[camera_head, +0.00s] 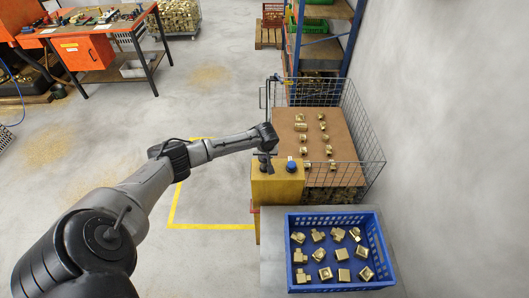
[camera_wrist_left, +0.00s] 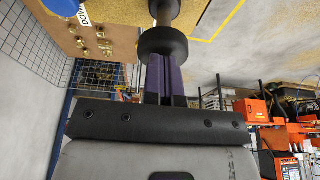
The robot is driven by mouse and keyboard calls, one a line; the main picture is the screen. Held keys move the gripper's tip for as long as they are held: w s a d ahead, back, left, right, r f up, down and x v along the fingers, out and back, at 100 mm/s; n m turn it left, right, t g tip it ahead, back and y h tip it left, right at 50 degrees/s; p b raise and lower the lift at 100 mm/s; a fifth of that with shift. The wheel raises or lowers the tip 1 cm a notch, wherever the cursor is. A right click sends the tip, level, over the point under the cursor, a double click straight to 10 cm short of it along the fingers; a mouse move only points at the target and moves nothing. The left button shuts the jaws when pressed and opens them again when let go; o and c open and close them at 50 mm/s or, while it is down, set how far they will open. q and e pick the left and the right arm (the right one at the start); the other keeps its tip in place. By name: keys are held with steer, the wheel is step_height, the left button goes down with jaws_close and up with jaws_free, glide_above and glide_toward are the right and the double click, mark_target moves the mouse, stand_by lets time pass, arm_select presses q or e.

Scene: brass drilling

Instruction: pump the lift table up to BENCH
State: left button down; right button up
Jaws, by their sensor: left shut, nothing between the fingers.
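The yellow pump unit (camera_head: 277,188) stands at the near left corner of the wire-mesh cage. A blue knob (camera_head: 291,166) is on its top; in the left wrist view a blue round part (camera_wrist_left: 60,5) has a label reading "DOWN" beside it. My left gripper (camera_head: 265,158) is over the unit's top, left of the blue knob. In the left wrist view its purple fingers (camera_wrist_left: 165,62) are shut and empty, pointing at a round black knob (camera_wrist_left: 163,42) on a grey stem. They look very close to it; contact cannot be told. My right gripper is not in view.
A brown board (camera_head: 313,147) with rows of brass parts lies inside the mesh cage (camera_head: 370,140). A blue crate (camera_head: 380,245) of brass fittings sits on a grey surface in front. A shelf rack stands behind; an orange workbench (camera_head: 70,40) is far left. Yellow-lined floor (camera_head: 210,227) is clear.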

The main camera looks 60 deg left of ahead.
arm_select(q)
steer(key=v, duration=1)
steer(key=shift+r, duration=0.15)
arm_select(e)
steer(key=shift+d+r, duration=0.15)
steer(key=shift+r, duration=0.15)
arm_select(q)
steer(key=shift+b, duration=0.35)
